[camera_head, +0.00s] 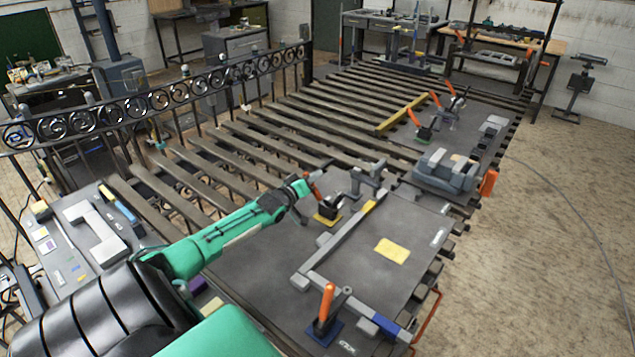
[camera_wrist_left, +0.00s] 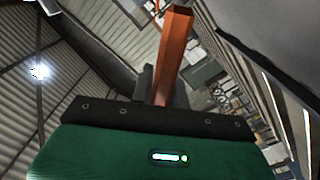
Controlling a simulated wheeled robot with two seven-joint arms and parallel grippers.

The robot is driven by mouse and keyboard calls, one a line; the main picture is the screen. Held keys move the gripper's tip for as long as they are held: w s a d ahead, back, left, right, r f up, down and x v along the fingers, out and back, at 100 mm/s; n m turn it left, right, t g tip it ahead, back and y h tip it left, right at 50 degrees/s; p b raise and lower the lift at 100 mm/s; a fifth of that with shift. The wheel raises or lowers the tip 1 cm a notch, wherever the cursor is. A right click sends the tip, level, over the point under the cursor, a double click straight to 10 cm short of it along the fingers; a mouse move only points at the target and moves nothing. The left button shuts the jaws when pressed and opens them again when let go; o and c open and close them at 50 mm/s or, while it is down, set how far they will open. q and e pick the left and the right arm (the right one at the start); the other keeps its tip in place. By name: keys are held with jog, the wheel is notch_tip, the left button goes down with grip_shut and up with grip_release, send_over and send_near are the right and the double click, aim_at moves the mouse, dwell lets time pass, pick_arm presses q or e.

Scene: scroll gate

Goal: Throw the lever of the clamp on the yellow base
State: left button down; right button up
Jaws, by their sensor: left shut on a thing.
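The clamp on the yellow base (camera_head: 327,219) stands on the dark plate, left of a grey bar. Its orange-red lever (camera_head: 315,188) leans up and to the left from the dark clamp body. My left gripper (camera_head: 303,187) reaches in from the left and is shut on this lever near its upper end. In the left wrist view the orange lever (camera_wrist_left: 174,55) runs up from between the dark fingers. The exact finger contact is partly hidden. My right gripper is not in view.
A clamp with a blue base (camera_head: 324,332) and upright orange lever stands at the front. A clamp with a green base (camera_head: 425,134) is farther back. A grey vise-like block (camera_head: 446,172) sits at right. A yellow plate (camera_head: 392,250) lies flat on the dark plate (camera_head: 350,265).

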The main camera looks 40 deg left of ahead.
pick_arm(q)
jog(key=shift+a+f+n+b, duration=0.4)
jog(key=shift+a+n+b, duration=0.1)
jog(key=shift+n, duration=0.1)
jog(key=c, duration=1.4)
grip_release()
jog(key=shift+o, duration=0.2)
jog(key=shift+s, duration=0.2)
jog(key=s+d+b, duration=0.1)
jog(key=s, duration=1.2)
jog(key=shift+s+d, duration=0.25)
